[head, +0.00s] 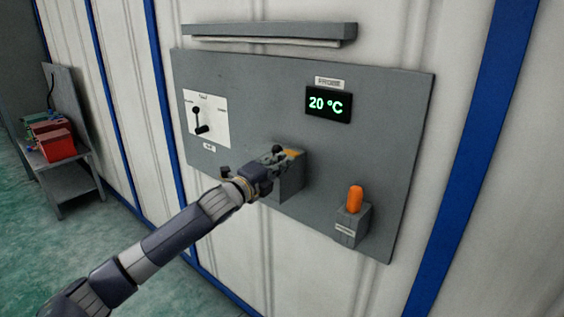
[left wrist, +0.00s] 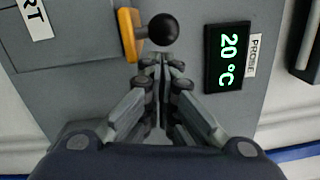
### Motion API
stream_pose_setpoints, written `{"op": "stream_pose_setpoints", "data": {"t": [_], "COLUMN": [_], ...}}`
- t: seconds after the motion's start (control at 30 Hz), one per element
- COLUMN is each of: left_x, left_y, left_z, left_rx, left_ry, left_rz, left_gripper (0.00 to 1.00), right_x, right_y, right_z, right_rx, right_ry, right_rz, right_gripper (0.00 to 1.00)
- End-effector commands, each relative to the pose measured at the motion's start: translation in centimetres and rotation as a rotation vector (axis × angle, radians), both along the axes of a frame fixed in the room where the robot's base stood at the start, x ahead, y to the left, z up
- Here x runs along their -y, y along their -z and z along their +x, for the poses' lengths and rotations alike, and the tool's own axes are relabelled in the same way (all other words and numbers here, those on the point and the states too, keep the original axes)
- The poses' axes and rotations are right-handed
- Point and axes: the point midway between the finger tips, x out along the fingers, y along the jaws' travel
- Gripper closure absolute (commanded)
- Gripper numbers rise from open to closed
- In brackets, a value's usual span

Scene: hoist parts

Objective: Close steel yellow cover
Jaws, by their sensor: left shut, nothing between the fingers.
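My right gripper is not in view.
The grey panel (head: 390,125) carries a lever switch on a white plate (head: 206,118), a 20 °C display (head: 329,104) and an orange handle (head: 355,199) on a small box. A ledge (head: 270,32) juts out above. A grey stand (head: 75,178) with red boxes is at left.

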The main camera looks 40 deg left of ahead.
Motion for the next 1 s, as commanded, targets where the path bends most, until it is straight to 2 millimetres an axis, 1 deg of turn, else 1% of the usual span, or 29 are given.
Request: {"op": "stream_pose_setpoints", "data": {"t": [0.37,1.0], "left_x": [-0.8,-1.9], "left_y": [0.0,0.0], "left_z": [-0.5,-1.0], "left_rx": [-0.001,0.000], "left_ry": [-0.006,-0.016], "left_rz": [0.002,0.001], "left_gripper": [1.00,1.00], "right_x": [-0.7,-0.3], "right_y": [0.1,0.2], "right_z": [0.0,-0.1], "right_rx": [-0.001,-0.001], "right_ry": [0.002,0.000], "right_rz": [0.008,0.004], "right_gripper": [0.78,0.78]}}
